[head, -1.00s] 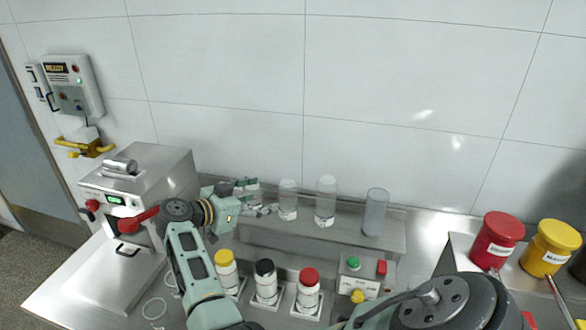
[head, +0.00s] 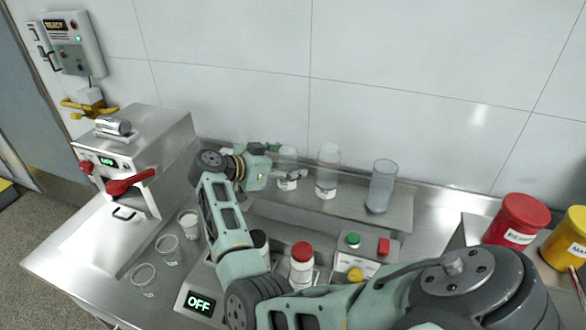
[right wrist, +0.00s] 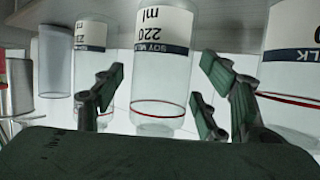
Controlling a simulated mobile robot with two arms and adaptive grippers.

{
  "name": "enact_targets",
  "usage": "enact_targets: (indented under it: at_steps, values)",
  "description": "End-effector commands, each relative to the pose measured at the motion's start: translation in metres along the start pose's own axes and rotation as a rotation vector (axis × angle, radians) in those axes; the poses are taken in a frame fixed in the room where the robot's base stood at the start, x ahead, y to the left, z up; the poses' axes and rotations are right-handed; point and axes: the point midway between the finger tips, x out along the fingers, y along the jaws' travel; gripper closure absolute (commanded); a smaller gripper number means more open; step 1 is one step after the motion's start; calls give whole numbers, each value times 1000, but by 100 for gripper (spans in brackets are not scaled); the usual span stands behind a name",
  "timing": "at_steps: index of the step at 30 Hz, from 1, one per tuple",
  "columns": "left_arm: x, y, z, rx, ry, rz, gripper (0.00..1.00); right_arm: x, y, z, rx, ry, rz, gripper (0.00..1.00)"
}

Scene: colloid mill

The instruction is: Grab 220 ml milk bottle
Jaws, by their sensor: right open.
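The 220 ml bottle (right wrist: 157,70) is clear, with a white "220 ml" and "SOY MILK" label and a red line around it. It fills the middle of the right wrist view, between the fingers of my open right gripper (right wrist: 160,95), which do not grip it. In the head view, my right gripper (head: 290,172) is at the back shelf, partly covering a clear bottle (head: 287,184). A similar clear bottle (head: 327,172) stands to its right. The wrist view also shows labelled bottles left (right wrist: 93,55) and right (right wrist: 292,55) of the middle one. My left gripper is not in view.
A clear cylinder (head: 381,187) stands at the shelf's right end. A red-capped bottle (head: 301,268) and a control box (head: 358,255) stand in front. The steel mill (head: 148,145) is at left, with cups on the counter. Red (head: 515,222) and yellow tubs stand right.

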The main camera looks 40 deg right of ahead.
Motion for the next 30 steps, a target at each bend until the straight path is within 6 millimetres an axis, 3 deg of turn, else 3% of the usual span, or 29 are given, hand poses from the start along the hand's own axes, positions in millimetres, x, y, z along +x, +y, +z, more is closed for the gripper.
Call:
enact_targets:
  at_steps: [5, 19, 26, 30]
  values:
    - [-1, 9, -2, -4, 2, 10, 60, -1, 0, -1, 0, 0, -2, 34]
    - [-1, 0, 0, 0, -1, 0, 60, -1, 0, 0, -1, 0, -1, 74]
    - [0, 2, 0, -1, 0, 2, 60, -1, 0, -1, -1, -1, -1, 74]
    - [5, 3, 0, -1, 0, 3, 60, -6, -1, -13, 3, -1, -2, 74]
